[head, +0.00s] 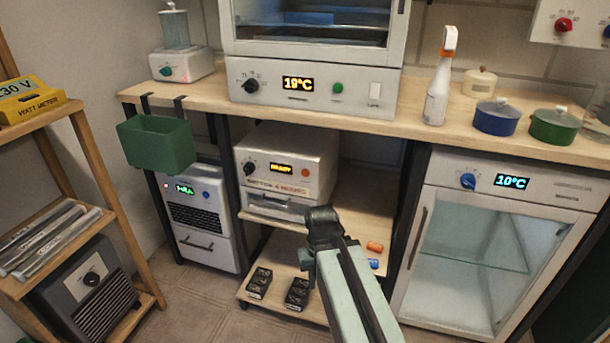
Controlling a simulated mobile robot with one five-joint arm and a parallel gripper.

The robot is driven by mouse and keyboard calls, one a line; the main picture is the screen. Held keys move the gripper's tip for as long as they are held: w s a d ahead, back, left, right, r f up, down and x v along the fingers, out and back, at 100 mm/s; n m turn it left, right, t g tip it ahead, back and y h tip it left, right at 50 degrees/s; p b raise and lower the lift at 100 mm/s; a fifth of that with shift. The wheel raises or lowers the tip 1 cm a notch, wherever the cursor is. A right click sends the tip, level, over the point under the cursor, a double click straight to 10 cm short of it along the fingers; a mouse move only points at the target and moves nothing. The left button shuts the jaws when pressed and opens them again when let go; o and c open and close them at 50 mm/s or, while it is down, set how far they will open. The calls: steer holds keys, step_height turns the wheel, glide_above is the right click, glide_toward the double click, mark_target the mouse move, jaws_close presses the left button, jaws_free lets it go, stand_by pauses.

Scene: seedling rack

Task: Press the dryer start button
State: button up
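No appliance carries a label that I can read as dryer. A white unit on the shelf under the bench (286,163) has an orange lit display (281,169), a black knob (249,169) and a small orange button (305,173). A cabinet on the bench (312,100) shows 19°C beside a green button (338,88). A floor unit at left (203,218) has a green display and a small blue button (206,195). My gripper (321,216) is in front of the shelf unit's lower right, apart from the buttons; its fingers are too unclear to tell their opening.
A green bin (157,144) hangs from the bench edge (215,97) at left. A glass-door cabinet (478,240) showing 10°C stands at right. Dark boxes (297,293) and orange and blue small items lie on lower shelves. A wooden rack (112,190) is at far left.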

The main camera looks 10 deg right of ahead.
jaws_close()
stand_by(1.4)
step_height(320, 180, up, 6)
steer(key=p, duration=0.5)
steer(key=shift+f+p, duration=0.1)
steer(key=shift+p, duration=0.3)
